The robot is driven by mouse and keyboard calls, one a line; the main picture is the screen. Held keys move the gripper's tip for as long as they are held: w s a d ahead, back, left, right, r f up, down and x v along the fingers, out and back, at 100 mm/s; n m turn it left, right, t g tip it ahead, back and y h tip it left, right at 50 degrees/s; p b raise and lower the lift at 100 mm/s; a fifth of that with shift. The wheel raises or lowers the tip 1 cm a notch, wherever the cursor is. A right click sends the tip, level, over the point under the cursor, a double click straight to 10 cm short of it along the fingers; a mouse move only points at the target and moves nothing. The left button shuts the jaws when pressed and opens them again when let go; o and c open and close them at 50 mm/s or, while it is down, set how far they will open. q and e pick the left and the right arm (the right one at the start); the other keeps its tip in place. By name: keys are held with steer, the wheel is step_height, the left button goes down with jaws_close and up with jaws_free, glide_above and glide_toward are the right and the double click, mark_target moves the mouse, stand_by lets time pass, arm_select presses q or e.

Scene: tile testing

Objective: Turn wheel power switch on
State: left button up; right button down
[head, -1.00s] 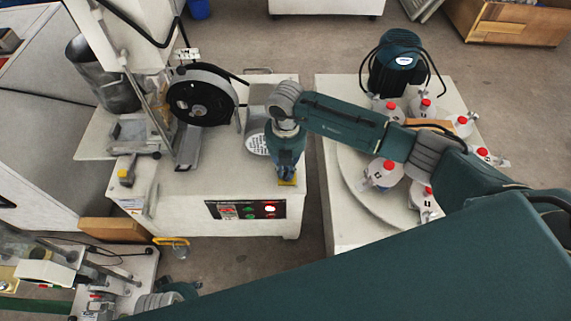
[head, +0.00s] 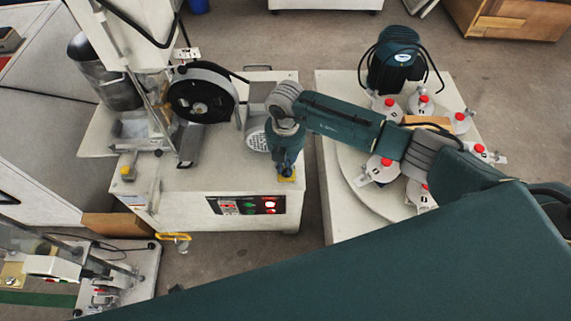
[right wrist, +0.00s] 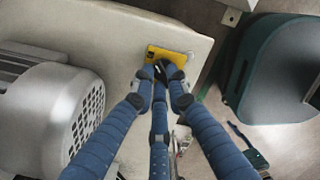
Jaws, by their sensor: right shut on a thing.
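The yellow switch (head: 287,179) sits on the top right front corner of the white wheel machine (head: 210,184). My right gripper (head: 284,170) points down at this corner, and its fingertips are at the switch. In the right wrist view the yellow switch plate (right wrist: 166,53) lies flat on the pale top. There the blue fingers of my right gripper (right wrist: 160,72) are drawn together over its near part and hide the dark knob area. Whether the switch is turned cannot be told. My left gripper is not in view.
A control panel (head: 245,205) with green and red buttons is on the machine's front. A grey motor (right wrist: 62,112) stands beside my fingers.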

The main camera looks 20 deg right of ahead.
steer(key=c, duration=1.7)
jaws_free()
step_height(320, 180, up, 12)
steer(key=shift+r, duration=0.1)
